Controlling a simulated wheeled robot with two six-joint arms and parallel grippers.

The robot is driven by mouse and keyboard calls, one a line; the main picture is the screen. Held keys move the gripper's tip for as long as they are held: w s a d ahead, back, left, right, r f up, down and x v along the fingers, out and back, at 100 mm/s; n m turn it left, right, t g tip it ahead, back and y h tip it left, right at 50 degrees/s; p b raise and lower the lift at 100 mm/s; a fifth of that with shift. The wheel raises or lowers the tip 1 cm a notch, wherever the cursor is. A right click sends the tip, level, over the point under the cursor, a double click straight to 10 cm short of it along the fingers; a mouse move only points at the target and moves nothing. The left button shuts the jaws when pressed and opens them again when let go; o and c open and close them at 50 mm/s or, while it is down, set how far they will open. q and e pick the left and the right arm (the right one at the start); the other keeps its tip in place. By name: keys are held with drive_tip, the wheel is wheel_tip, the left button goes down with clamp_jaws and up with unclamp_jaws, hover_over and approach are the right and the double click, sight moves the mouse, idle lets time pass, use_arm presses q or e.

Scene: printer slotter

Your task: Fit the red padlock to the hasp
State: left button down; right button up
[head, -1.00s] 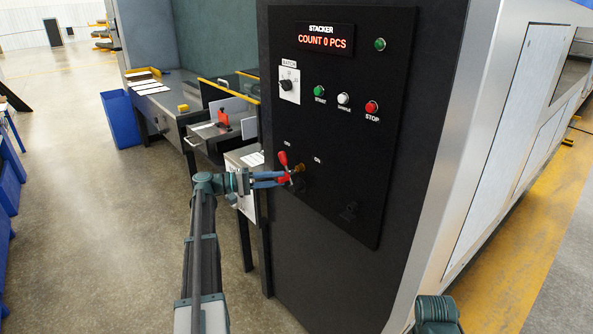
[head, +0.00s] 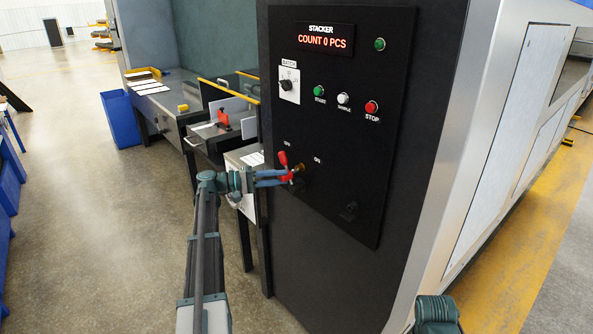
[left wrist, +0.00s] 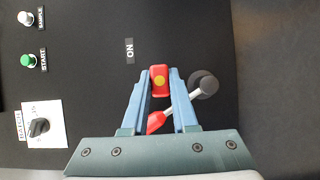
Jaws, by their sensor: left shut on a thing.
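The red padlock (left wrist: 160,80), with a round yellow mark on its face, sits between the fingertips of my left gripper (left wrist: 160,88) in the left wrist view. My left gripper (head: 289,178) is shut on it, close against the black control panel (head: 335,110). The padlock's shackle is hidden from the wrist camera. A lever with a red grip (head: 283,159) stands beside the fingers; the wrist view shows this grip (left wrist: 156,122) and its grey shaft. A small brass-coloured part (head: 299,168) shows at the fingertips. I cannot make out the hasp or whether the padlock touches it. My right gripper is out of view.
The panel carries a batch knob (head: 286,85), a green start button (head: 319,90), a white sample button (head: 343,98) and a red stop button (head: 371,107). A blue bin (head: 121,119) stands at far left. The floor to the left is open.

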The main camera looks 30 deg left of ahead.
use_arm(q)
drive_tip(key=shift+w+d, duration=0.4)
drive_tip(key=shift+w, duration=0.45)
idle(0.7)
drive_tip(key=c, duration=0.6)
unclamp_jaws()
drive_tip(key=shift+a, duration=0.1)
drive_tip(key=v, duration=1.3)
drive_tip(key=shift+s+a, duration=0.2)
drive_tip(key=shift+a, duration=0.05)
drive_tip(key=shift+d, duration=0.1)
